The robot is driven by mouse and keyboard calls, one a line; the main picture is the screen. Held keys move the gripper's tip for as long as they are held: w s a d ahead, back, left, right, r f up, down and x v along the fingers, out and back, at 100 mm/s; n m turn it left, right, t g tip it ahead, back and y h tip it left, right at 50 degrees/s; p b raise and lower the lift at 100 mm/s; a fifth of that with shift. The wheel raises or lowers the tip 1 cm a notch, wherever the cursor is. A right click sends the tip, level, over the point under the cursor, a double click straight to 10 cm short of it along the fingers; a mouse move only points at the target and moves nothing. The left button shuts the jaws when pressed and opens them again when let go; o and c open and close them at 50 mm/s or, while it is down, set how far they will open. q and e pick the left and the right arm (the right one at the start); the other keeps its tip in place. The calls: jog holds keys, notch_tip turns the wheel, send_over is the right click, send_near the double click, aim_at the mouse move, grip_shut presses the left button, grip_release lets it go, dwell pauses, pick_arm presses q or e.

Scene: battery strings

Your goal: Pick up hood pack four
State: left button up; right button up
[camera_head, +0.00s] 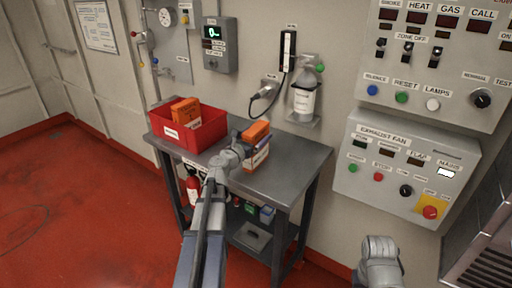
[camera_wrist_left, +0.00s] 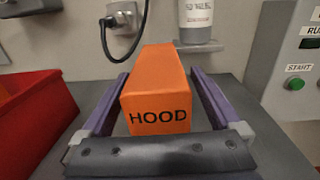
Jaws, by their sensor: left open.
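An orange pack marked HOOD (camera_wrist_left: 158,110) is at the centre of the left wrist view. In the head view its orange top (camera_head: 257,132) shows on the right half of the grey table, partly behind my left gripper. My left gripper (camera_wrist_left: 160,76) is open, with one purple finger along each side of the pack. I cannot tell whether the fingers touch it. In the head view the left gripper (camera_head: 246,142) is mostly lost against the pack. No pack number is readable. My right gripper is not clearly shown; only a grey arm part appears at lower right.
A red bin (camera_head: 187,132) holding orange packs (camera_head: 186,111) stands on the table's left (camera_head: 300,158). A bottle (camera_head: 304,102) and a cabled plug (camera_head: 268,90) are on the wall behind. Control panels (camera_head: 405,170) are at right.

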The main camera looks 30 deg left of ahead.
pick_arm(q)
grip_shut()
dwell(0.7)
